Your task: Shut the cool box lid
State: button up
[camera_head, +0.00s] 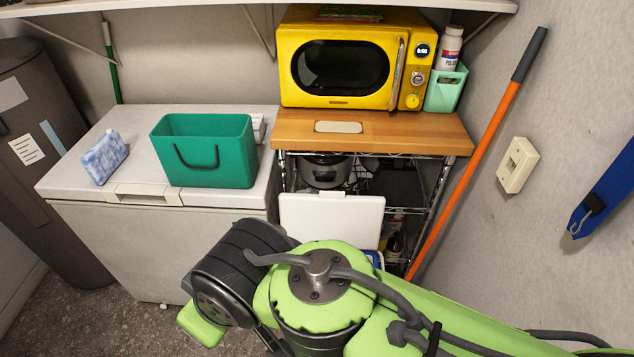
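The cool box's white lid (345,222) stands raised in front of the wire shelf, its broad face toward me. A small bit of the blue cool box body (377,259) shows at the lid's lower right. The rest of the box is hidden behind my green and black arm, which crosses the lower middle and right of the view. My gripper is not visible, so I cannot tell its state or how near it is to the lid.
A white chest freezer (90,195) stands left, carrying a teal bin (210,170) and a blue-white pack (104,157). A wire shelf with a wooden top (420,130) holds a yellow microwave (345,65). An orange-handled pole (478,150) leans right. Floor (90,315) shows at lower left.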

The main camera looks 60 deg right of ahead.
aim_at(355, 221)
jog(key=k+j+z, duration=0.1)
jog(key=z, duration=2.05)
jog(key=i+j+u, duration=0.1)
jog(key=u, duration=0.3)
jog(key=i+l, duration=0.05)
